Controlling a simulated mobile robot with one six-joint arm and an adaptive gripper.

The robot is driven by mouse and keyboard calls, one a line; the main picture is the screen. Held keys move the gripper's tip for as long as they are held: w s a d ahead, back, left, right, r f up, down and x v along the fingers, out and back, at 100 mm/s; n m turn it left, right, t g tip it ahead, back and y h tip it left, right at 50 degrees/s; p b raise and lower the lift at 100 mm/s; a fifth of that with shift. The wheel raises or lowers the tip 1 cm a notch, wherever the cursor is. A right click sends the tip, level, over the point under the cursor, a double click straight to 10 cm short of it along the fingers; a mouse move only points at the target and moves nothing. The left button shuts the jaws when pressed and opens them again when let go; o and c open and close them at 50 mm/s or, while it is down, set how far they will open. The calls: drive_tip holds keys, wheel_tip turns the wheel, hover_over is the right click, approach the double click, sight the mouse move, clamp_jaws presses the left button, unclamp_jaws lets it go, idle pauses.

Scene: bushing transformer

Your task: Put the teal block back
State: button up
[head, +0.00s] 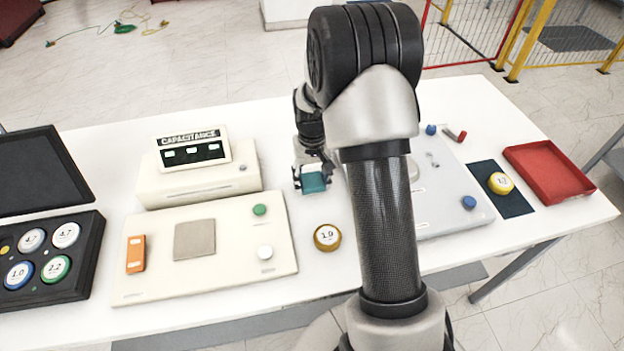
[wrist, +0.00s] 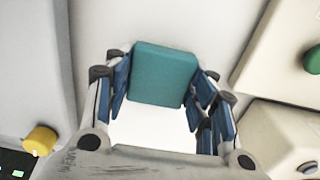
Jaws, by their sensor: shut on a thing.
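The teal block (head: 313,182) is between the fingers of my gripper (head: 311,185) in the head view. In the wrist view the teal block (wrist: 162,75) fills the space between the blue finger pads, and my gripper (wrist: 162,88) is shut on it. It is over the white table (head: 310,285), in the gap between the cream panel on the left and the grey panel on the right. I cannot tell how high the block is above the table. My arm hides part of the grey panel.
The cream panel (head: 163,287) has a grey square pad, an orange switch, a green knob and a white knob. A capacitance meter (head: 195,180) stands behind it. A gold-rimmed disc (head: 327,237) marked 1.0 lies nearby. A red tray (head: 548,172) and a black case (head: 60,290) stand at the sides.

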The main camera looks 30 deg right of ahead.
drive_tip(key=shift+f, duration=0.2)
drive_tip(key=o, duration=1)
drive_tip(key=shift+r, duration=0.1)
wheel_tip(320, 180, up, 12)
drive_tip(key=p, duration=0.3)
wheel_tip(320, 180, up, 9)
drive_tip(key=t, duration=0.1)
hover_over(312, 180)
drive_tip(key=s+a, duration=0.5)
drive_tip(key=s+a+r+n+t, duration=0.1)
drive_tip(key=s+a+r, duration=0.1)
drive_tip(key=s, duration=0.5)
drive_tip(key=s+a+r+n+t, duration=0.1)
drive_tip(key=s+a+r, duration=0.1)
drive_tip(key=s+a, duration=0.2)
drive_tip(key=s+a+r+n+t, duration=0.1)
drive_tip(key=s+a+r, duration=0.1)
drive_tip(key=s, duration=0.7)
drive_tip(key=shift+s+a+r+t, duration=0.3)
drive_tip(key=shift+s+a+r, duration=0.1)
drive_tip(key=shift+a, duration=0.2)
